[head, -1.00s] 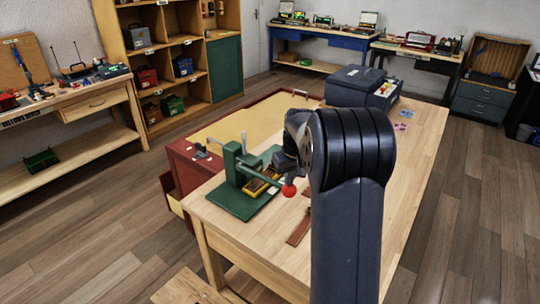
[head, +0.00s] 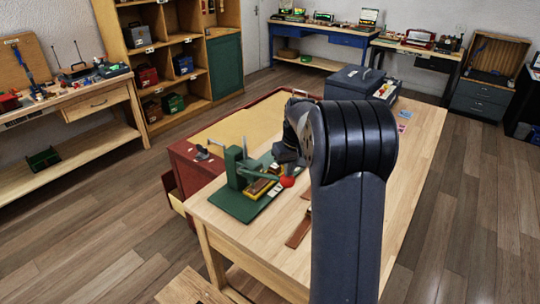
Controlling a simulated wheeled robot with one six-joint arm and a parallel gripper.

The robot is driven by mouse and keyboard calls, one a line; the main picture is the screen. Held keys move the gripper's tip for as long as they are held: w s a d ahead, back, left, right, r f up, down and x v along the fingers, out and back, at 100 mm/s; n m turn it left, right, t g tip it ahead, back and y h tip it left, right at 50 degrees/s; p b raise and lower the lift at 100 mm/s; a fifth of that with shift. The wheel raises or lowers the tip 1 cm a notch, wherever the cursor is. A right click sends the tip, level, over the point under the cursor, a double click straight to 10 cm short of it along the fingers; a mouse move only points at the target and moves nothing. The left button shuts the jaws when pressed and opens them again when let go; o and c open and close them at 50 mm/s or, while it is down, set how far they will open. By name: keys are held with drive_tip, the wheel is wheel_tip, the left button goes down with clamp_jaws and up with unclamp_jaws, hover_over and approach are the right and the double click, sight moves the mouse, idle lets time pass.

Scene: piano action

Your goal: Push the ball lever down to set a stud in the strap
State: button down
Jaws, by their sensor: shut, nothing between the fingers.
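The green press (head: 236,170) stands on its green base plate (head: 238,208) near the left end of the wooden table. Its lever reaches right and ends in a red ball (head: 288,182). The lever looks about level. My gripper (head: 289,162) is a dark shape just above the ball, partly hidden by my arm. It is shut and empty; I cannot tell whether it touches the ball. A yellow holder (head: 250,195) with a brown piece, seemingly the strap (head: 263,186), lies under the lever. The stud is too small to make out.
A brown strip (head: 298,232) lies on the wooden table (head: 245,240) right of the press. A red-sided bench (head: 190,160) adjoins behind it. A dark case (head: 350,82) stands at the table's far end. My arm hides part of the table.

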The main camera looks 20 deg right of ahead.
wheel_tip(320, 180, up, 10)
drive_tip(key=p, duration=0.7)
drive_tip(key=shift+f, duration=0.25)
idle(0.4)
